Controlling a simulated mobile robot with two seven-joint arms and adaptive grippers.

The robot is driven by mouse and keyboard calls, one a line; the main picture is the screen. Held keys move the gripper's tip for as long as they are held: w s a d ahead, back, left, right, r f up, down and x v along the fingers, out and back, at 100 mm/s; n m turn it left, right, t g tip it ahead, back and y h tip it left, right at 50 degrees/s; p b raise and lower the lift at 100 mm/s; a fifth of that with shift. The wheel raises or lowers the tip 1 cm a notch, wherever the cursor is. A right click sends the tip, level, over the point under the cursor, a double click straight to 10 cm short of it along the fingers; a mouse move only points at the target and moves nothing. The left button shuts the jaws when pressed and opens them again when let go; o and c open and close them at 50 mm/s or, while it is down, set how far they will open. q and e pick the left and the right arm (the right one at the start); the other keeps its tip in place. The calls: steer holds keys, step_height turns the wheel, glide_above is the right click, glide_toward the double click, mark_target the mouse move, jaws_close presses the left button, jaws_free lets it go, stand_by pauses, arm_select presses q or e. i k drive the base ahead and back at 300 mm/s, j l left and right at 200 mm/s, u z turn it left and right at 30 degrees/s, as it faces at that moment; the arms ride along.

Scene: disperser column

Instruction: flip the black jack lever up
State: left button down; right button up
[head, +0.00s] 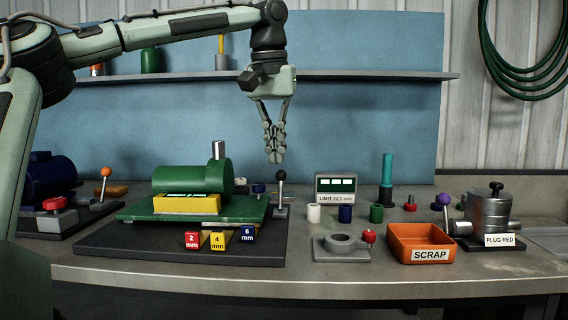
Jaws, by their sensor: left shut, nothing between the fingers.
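The black jack lever (281,176) has a black ball knob on a thin metal rod. It rises nearly upright from a small grey block at the right end of the green machine (190,182). My left gripper (275,160) comes in from the upper left and points straight down. Its fingers are shut and empty, with the tips just above and slightly left of the knob in the picture. I cannot tell whether the tips touch the knob or how far apart they are in depth. My right gripper is not in view.
Red, yellow and blue mm blocks (218,241) sit at the dark base plate's front. A display box (335,187), small cylinders, a grey ring fixture (341,244), an orange scrap bin (420,243) and a metal pot (488,212) stand to the right. A shelf (370,76) runs behind.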

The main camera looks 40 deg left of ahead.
mark_target(282, 175)
steer(key=i+j, duration=0.75)
steer(key=j, duration=0.25)
